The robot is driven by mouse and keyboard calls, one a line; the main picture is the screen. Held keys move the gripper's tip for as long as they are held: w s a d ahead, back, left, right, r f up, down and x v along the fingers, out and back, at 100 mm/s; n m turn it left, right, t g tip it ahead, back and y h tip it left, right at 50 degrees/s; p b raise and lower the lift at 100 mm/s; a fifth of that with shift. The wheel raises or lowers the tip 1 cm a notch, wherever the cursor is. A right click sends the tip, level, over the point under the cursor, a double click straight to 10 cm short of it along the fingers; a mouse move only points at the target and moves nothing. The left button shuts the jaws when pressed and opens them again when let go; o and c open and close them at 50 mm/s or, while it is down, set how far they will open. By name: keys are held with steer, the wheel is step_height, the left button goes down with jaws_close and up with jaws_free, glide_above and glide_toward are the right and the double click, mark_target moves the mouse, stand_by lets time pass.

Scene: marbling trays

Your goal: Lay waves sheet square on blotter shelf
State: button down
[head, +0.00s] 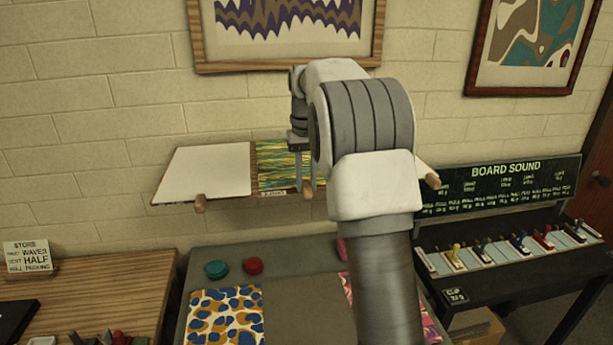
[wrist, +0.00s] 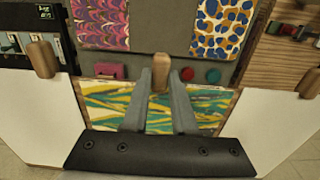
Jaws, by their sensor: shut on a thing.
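The waves sheet (head: 277,165), with green, yellow and teal wavy bands, is over the middle of the blotter shelf (head: 157,201). A wooden peg (wrist: 161,60) at the shelf's front shows between the fingertips. I cannot tell whether the sheet lies fully flat.
Below stands a grey table (head: 301,262) with a blue-and-orange spotted sheet (head: 226,314), a teal disc (head: 216,269) and a red disc (head: 253,265). A black board desk (head: 500,285) is at right. Shelf pegs (head: 200,203) jut forward. The wall is close behind.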

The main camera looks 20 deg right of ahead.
steer(key=shift+f, duration=0.35)
steer(key=shift+c, duration=0.7)
jaws_free()
steer(key=shift+r+p, duration=1.2)
steer(key=shift+r, duration=2.3)
